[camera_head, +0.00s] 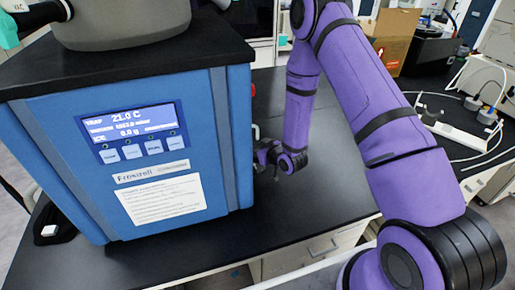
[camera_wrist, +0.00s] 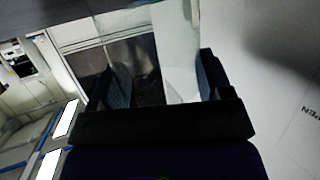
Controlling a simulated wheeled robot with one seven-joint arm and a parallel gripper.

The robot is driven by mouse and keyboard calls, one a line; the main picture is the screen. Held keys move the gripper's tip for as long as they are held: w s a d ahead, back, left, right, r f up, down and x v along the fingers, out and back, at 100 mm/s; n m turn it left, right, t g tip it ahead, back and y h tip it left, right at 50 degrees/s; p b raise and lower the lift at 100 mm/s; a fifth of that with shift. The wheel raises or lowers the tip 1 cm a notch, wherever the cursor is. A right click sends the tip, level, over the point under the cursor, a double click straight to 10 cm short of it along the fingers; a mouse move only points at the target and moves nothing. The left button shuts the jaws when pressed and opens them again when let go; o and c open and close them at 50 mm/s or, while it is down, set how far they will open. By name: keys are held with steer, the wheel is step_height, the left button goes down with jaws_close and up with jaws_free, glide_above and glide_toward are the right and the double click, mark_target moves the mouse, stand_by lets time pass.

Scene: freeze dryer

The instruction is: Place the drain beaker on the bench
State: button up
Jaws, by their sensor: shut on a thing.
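My gripper (camera_head: 268,165) is low beside the right side of the blue freeze dryer (camera_head: 225,150), just above the black bench (camera_head: 330,180). Its fingertips are partly hidden behind the dryer's edge in the head view. In the wrist view my gripper (camera_wrist: 162,85) has its two dark fingers apart, shut on a see-through thing that I take to be the drain beaker. The beaker's outline is too faint to make out, and I cannot tell whether it touches the bench.
A red knob (camera_head: 253,90) sticks out of the dryer's right side above my gripper. The bench to the right of my gripper is bare up to its front edge. A cardboard box (camera_head: 388,40) and a white device (camera_head: 450,125) stand farther right.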

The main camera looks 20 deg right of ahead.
steer(key=o, duration=1.3)
steer(key=shift+f, duration=0.1)
steer(key=shift+o, duration=0.2)
steer(key=v, duration=1)
steer(key=shift+s+d, duration=0.2)
steer(key=shift+s, duration=0.15)
